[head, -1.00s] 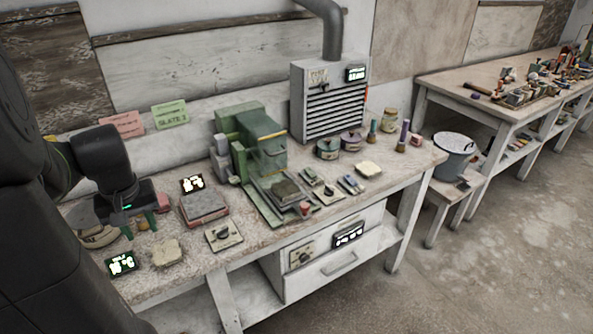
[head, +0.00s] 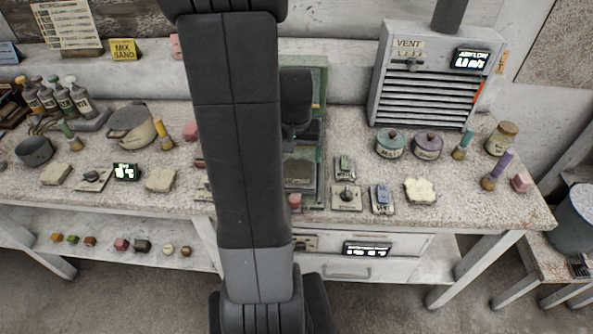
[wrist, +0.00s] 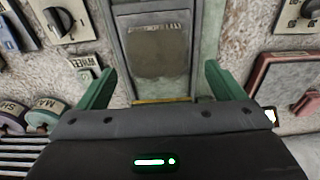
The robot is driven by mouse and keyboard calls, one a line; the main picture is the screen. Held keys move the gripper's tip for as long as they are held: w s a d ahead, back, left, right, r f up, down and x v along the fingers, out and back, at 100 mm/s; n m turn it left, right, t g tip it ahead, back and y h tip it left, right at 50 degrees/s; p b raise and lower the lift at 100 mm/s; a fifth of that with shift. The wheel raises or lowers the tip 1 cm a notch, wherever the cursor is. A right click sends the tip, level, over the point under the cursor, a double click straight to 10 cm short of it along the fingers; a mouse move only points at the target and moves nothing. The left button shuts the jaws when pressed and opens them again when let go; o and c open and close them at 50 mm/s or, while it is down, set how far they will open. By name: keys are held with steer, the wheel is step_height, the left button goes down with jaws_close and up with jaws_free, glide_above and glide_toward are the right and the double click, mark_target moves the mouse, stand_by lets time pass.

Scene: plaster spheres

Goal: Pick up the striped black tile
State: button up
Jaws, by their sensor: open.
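A dark grey-brown square tile (wrist: 158,52) lies on the bed of the green machine (wrist: 208,40) in the wrist view. It also shows in the head view (head: 300,172), partly beside my arm. It looks dark, but I cannot make out stripes on it. My gripper (wrist: 161,70) is open over the machine bed, with one green finger on each side of the bed. The tile lies ahead of the fingertips, with nothing between them and it touched. In the head view my arm hides my gripper and part of the machine.
Switch plates (head: 347,197) and a pale lump (head: 421,190) lie right of the machine. Lidded tins (head: 391,143) stand farther back.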

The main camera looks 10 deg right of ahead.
mark_target(298, 168)
steer(key=shift+d+f, duration=0.2)
steer(key=shift+d, duration=0.1)
steer(key=shift+f, duration=0.3)
steer(key=shift+w+f+p, duration=0.15)
steer(key=shift+f+p, duration=0.05)
steer(key=shift+f, duration=0.9)
steer(key=shift+w+f+p, duration=0.15)
steer(key=shift+f, duration=0.95)
steer(key=c, duration=1.3)
steer(key=shift+c, duration=0.2)
steer(key=shift+r, duration=0.3)
